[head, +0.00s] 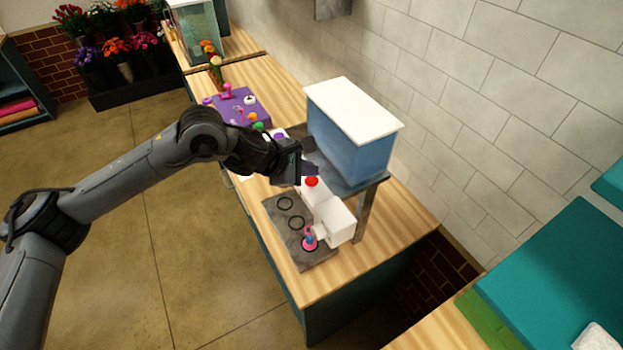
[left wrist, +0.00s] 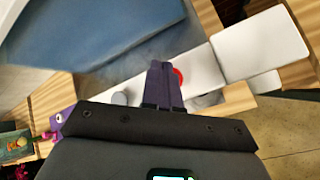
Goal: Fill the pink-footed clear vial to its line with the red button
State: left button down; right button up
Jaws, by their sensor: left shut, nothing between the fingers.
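The red button (head: 311,181) sits on top of the white dispenser (head: 336,220). My left gripper (head: 310,170) is shut and empty, with its fingertips right at the button; I cannot tell whether they touch it. In the left wrist view the shut dark fingers (left wrist: 164,75) cover most of the red button (left wrist: 179,76), leaving a red rim. The pink-footed vial (head: 309,242) stands at the near end of the grey mat (head: 318,262), beside the dispenser's front. Some blue shows on it, but its liquid level and line are too small to read. My right gripper is out of view.
A blue tank with a white lid (head: 352,100) stands on a grey stand behind the dispenser. Empty dark rings mark the mat. A purple board (head: 238,107) with coloured knobs and a flower vase lie farther back. The tiled wall bounds the counter on the right.

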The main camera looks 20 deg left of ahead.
aim_at(308, 182)
pick_arm(q)
jog(key=shift+f, duration=0.1)
dwell(0.7)
jog(key=shift+f+b, duration=0.35)
jog(key=shift+b, duration=0.25)
jog(key=shift+f+b, duration=0.6)
dwell(0.8)
jog(key=shift+r, duration=0.2)
jog(key=shift+r+p, duration=0.45)
jog(key=shift+r, duration=0.35)
jog(key=shift+r, duration=0.15)
jog(key=shift+r+p, duration=1.4)
jog(key=shift+r, duration=1)
